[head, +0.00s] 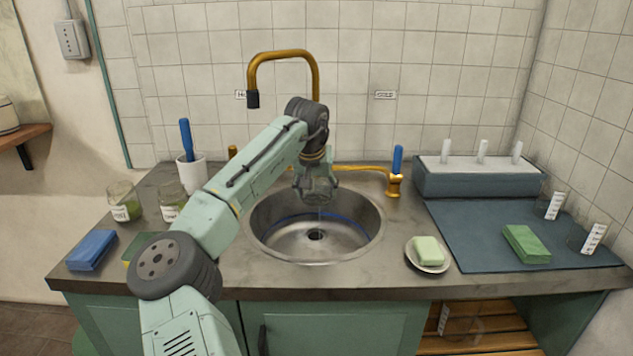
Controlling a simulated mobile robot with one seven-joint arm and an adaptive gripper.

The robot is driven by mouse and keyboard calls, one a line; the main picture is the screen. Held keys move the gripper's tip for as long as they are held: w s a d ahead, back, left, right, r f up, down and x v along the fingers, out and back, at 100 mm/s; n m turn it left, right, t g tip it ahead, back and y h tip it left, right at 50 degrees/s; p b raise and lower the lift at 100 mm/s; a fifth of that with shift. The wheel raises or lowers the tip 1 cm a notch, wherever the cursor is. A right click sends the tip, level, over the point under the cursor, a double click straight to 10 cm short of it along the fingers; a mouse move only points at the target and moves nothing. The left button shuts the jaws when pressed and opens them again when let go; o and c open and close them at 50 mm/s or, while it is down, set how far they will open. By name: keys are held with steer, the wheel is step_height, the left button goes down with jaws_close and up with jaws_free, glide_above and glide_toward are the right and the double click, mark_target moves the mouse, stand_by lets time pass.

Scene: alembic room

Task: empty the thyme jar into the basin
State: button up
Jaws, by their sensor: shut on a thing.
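The round steel basin (268,238) is set in the worktop, with a dark drain in its floor. My gripper (318,183) hangs over the back half of the basin. It is shut on a clear glass jar (319,192), largely covered by the fingers. I cannot read a label on it or tell how full it is. Two more glass jars stand upright at the left, one with green contents (124,204) and one partly behind my arm (171,202). Their labels are too small to read.
A brass tap (283,54) arches behind my arm. A soap dish (428,262) sits right of the basin. A blue-grey mat (478,240) holds a green block (526,244) and glassware. A white cup (192,173), a blue block (92,250) and a partly hidden sponge are at left.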

steer(key=shift+r+g+p, duration=0.25)
steer(key=shift+g+p, duration=0.25)
steer(key=shift+p, duration=1.65)
steer(key=shift+w+f+g+y, duration=0.1)
steer(key=shift+g+y, duration=0.2)
steer(key=shift+g, duration=0.9)
steer(key=shift+f+b, duration=0.15)
steer(key=shift+b, duration=0.35)
steer(key=shift+t+b, duration=0.3)
steer(key=shift+b, duration=0.7)
steer(key=t+b, duration=0.1)
steer(key=b, duration=0.4)
steer(key=t+b, duration=0.2)
steer(key=b, duration=0.4)
steer(key=shift+r+t+h, duration=0.2)
steer(key=shift+t+h, duration=0.1)
steer(key=shift+h, duration=0.1)
steer(key=shift+r+t+b, duration=0.3)
steer(key=shift+b, duration=0.4)
steer(key=shift+a+f, duration=0.1)
steer(key=shift+f, duration=0.05)
